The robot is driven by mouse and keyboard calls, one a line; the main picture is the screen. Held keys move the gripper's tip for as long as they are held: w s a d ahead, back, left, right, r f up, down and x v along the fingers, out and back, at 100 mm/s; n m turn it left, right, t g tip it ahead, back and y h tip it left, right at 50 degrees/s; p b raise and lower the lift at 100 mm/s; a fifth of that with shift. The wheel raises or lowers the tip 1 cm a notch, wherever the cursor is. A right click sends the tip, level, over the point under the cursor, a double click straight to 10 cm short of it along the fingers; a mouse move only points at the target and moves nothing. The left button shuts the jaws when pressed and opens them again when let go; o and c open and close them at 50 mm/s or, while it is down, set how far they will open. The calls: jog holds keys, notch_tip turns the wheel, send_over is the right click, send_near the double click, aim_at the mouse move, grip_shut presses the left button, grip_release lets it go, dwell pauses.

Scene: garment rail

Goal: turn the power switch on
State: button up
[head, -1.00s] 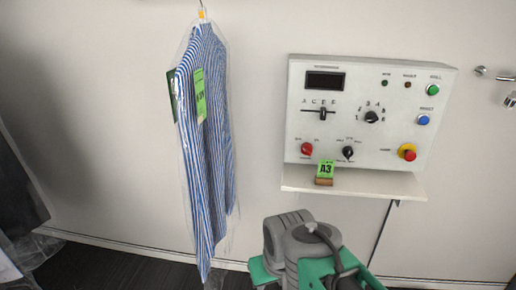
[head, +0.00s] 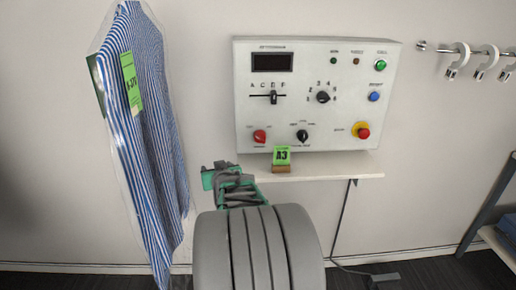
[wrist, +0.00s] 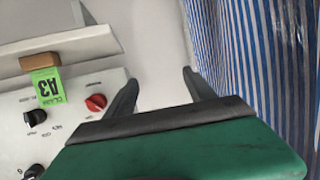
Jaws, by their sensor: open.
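A white control panel (head: 318,95) is on the wall. A red rotary knob (head: 260,136), which looks like the power switch, is at its lower left; its lettering is too small to read. In the wrist view the red knob (wrist: 96,103) appears left of the fingers, with the panel upside down. My gripper (head: 228,168) is below and left of the knob, near the shelf's left end. In the wrist view my gripper (wrist: 161,77) is open, with nothing between its two dark fingers, apart from the knob.
A shelf (head: 340,171) under the panel holds a green A3 tag (head: 281,156) on a wooden block. A bagged striped shirt (head: 150,130) hangs left, close beside my gripper in the wrist view. A black selector knob (head: 302,136) and red button (head: 363,132) are right of the red knob.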

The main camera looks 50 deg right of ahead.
aim_at(260, 140)
jog(key=s+d+r+m+h, duration=0.1)
jog(key=s+d+h, duration=0.25)
jog(key=d, duration=0.35)
jog(key=s+d+r+m+h, duration=0.1)
jog(key=s+d+m+h, duration=0.1)
jog(key=s+d, duration=0.35)
jog(key=x, duration=1)
jog(key=shift+w+a+r+p, duration=0.1)
jog(key=shift+w+r+p, duration=0.05)
jog(key=shift+r+p, duration=0.2)
jog(key=shift+c, duration=0.5)
jog(key=c, duration=1.3)
jog(key=shift+o, duration=0.2)
